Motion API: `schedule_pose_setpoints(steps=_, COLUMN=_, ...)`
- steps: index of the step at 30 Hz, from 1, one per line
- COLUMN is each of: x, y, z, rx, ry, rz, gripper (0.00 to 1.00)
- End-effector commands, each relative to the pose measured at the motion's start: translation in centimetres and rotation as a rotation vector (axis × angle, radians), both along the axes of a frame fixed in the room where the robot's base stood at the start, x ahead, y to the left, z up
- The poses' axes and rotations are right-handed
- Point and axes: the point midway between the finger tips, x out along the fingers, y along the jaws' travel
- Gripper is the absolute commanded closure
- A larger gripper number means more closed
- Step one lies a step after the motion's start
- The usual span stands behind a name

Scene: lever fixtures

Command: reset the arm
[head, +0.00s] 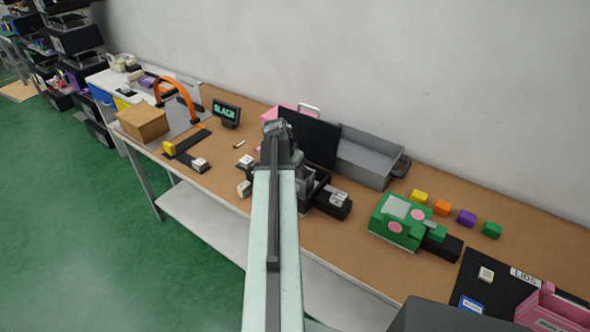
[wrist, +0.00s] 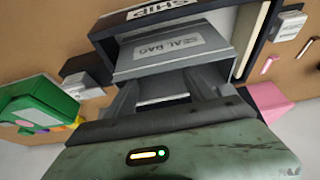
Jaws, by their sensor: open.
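My arm reaches up the middle of the head view over the workbench and ends in front of a black station with an upright dark panel (head: 310,138). My gripper (wrist: 165,88) shows in the wrist view, its two fingers apart. They point at a grey part labelled "SEAL BAG" (wrist: 167,48) inside a dark housing labelled "SHIP" (wrist: 150,20). A pale strip lies between the fingers; I cannot tell whether they touch anything. My arm hides part of the station in the head view.
A grey tray (head: 365,160) stands behind to the right. A green box (head: 400,222) and several coloured blocks (head: 442,207) lie further right. To the left are a small "SLACK" display (head: 227,112), an orange arch (head: 178,84) and a cardboard box (head: 142,122). A pink bin (head: 552,312) is at lower right.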

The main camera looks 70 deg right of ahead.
Motion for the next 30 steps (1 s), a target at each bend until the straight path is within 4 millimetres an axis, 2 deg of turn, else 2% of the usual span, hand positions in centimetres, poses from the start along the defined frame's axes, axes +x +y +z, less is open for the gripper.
schedule_pose_setpoints(steps=1, x=0.0, y=0.3, z=1.2, rx=0.0, ry=0.0, rz=0.0, gripper=0.38)
schedule_pose_setpoints(steps=10, x=0.5, y=2.2, z=6.3, rx=0.0, ry=0.001, rz=0.002, gripper=0.38)
schedule_pose_setpoints(steps=13, x=0.6, y=2.6, z=6.8, rx=0.0, ry=0.0, rz=0.001, gripper=0.38)
schedule_pose_setpoints(steps=23, x=0.9, y=2.7, z=6.5, rx=0.0, ry=0.0, rz=0.005, gripper=0.38)
schedule_pose_setpoints(steps=26, x=3.8, y=3.8, z=6.4, rx=0.0, ry=0.0, rz=0.052, gripper=0.38)
schedule_pose_setpoints(steps=29, x=10.1, y=6.8, z=6.3, rx=0.0, ry=0.0, rz=0.157, gripper=0.38)
schedule_pose_setpoints(steps=30, x=13.1, y=8.6, z=6.2, rx=0.0, ry=0.0, rz=0.209, gripper=0.38)
